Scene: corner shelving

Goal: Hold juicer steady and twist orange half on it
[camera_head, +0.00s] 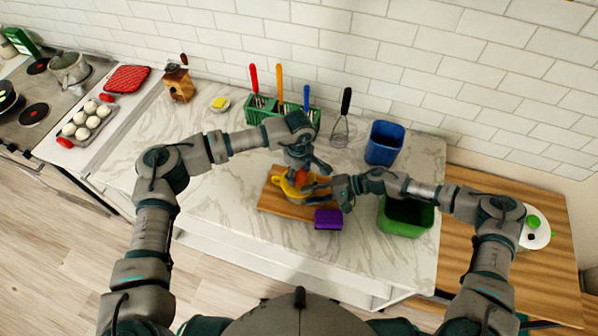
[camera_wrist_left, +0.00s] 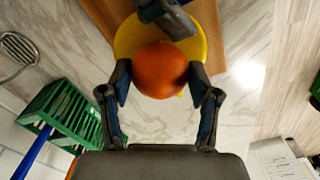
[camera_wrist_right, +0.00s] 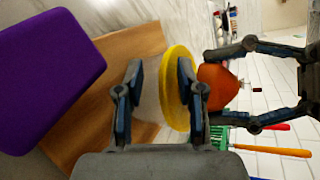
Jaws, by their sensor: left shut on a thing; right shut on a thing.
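The yellow juicer (camera_head: 284,188) stands on a wooden board (camera_head: 268,204) on the marble counter; its yellow top also shows in the left wrist view (camera_wrist_left: 126,42) and edge-on in the right wrist view (camera_wrist_right: 173,62). The orange half (camera_wrist_left: 160,70) is over the middle of the yellow top, cut side hidden. My left gripper (camera_head: 300,170) comes from above, its fingers on both sides of the orange, shut on it.
A purple block (camera_head: 328,219) lies at the board's front right edge. A green bin (camera_head: 406,222) and a blue bin (camera_head: 384,143) stand to the right. The counter left of the board is clear.

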